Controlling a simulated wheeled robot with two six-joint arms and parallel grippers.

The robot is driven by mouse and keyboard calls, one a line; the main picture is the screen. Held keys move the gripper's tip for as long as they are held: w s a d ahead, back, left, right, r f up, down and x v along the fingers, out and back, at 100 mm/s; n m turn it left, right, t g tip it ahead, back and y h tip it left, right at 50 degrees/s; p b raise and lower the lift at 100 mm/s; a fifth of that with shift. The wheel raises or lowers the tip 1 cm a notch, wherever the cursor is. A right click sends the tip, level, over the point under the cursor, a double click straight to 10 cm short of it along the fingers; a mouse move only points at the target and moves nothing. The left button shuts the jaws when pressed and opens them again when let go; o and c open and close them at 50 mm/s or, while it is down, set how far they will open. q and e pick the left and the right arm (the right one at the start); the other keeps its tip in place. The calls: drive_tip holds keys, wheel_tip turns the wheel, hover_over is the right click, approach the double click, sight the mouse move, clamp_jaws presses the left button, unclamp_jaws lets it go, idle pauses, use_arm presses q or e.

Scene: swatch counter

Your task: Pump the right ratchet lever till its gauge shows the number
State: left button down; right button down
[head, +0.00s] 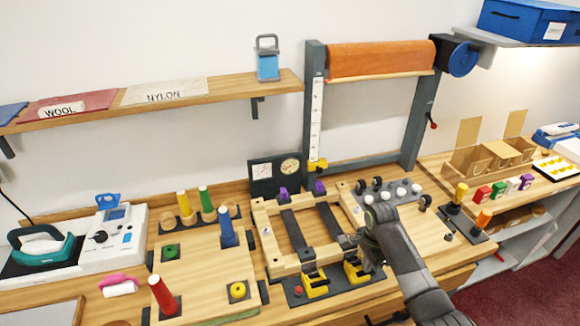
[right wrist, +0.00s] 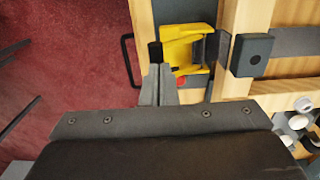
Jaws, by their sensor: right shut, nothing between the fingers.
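The right yellow ratchet (head: 355,272) sits on the dark plate at the front of the wooden strap frame (head: 265,230). It also shows in the right wrist view (right wrist: 188,42), its black end beside my fingertips. My right gripper (head: 346,241) is shut and empty over the front right of the frame; its fingers (right wrist: 156,72) are at the ratchet's edge, and I cannot tell whether they touch. The left yellow ratchet (head: 315,283) is clear of the gripper. My left gripper is out of view.
Dark straps (head: 293,230) run across the frame from purple clamps. A rack with white knobs (head: 400,192) stands right of it, close to my right arm. A pegboard with coloured cones (head: 203,265) lies to the left. The counter's front edge is near the ratchets.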

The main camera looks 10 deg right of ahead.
drive_tip(key=shift+s+f+b, duration=0.15)
drive_tip(key=shift+s+f, duration=0.05)
drive_tip(key=shift+f, duration=0.45)
drive_tip(key=shift+s+f+b, duration=0.15)
drive_tip(key=shift+s+f, duration=0.05)
drive_tip(key=shift+f, duration=0.45)
drive_tip(key=shift+w+r+p, duration=0.15)
drive_tip(key=shift+w+r, duration=0.1)
drive_tip(key=shift+r, duration=0.4)
drive_tip(key=shift+w+r+p, duration=0.15)
drive_tip(key=shift+w+r, duration=0.05)
drive_tip(key=shift+r, duration=0.4)
drive_tip(key=shift+s+f+b, duration=0.2)
drive_tip(key=shift+f, duration=0.45)
drive_tip(key=shift+s+f+b, duration=0.15)
drive_tip(key=shift+s+f, duration=0.05)
drive_tip(key=shift+f, duration=0.4)
drive_tip(key=shift+w+r+p, duration=0.2)
drive_tip(key=shift+w+r, duration=0.1)
drive_tip(key=shift+r, duration=0.35)
drive_tip(key=shift+w+r+p, duration=0.15)
drive_tip(key=shift+w+r, duration=0.1)
drive_tip(key=shift+r, duration=0.4)
